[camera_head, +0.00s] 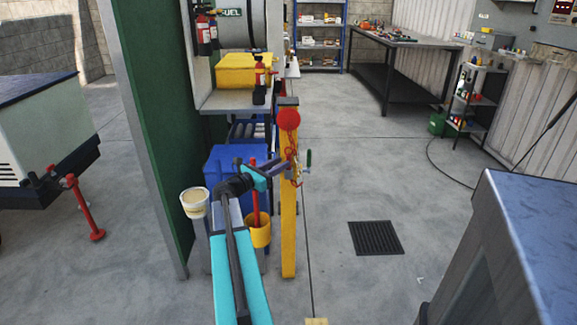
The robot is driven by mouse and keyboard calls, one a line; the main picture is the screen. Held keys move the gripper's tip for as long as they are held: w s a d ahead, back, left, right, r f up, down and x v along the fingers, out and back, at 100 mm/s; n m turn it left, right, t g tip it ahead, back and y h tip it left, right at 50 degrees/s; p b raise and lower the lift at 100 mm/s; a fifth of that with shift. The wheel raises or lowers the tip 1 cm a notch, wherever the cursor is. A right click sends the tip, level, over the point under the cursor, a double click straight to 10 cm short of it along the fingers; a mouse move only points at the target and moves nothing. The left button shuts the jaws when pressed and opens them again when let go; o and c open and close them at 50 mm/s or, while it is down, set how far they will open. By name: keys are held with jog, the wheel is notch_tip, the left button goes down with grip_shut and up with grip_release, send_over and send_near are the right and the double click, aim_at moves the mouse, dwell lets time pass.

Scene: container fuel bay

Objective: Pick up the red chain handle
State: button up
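A yellow post (289,230) stands upright near the middle of the view, with a round red disc (289,119) near its top. A thin red chain (292,153) hangs below the disc. My teal arm reaches forward from the bottom, and my gripper (291,168) is at the post, beside the lower part of the chain. The fingers are small and overlap the chain and post, so I cannot tell whether they are open or hold anything. No separate red handle stands out clearly.
Left of the post are a yellow bucket (258,233) with a red rod, a white cup (195,202) and a blue bin (225,168). A green panel (150,130) rises at left. A grey cabinet (520,245) fills the lower right. Floor around the drain grate (376,238) is clear.

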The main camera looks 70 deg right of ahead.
aim_at(289, 158)
jog(key=shift+s+d, duration=0.1)
jog(key=shift+d, duration=0.1)
jog(key=shift+x, duration=2.5)
jog(key=shift+a, duration=0.1)
grip_shut()
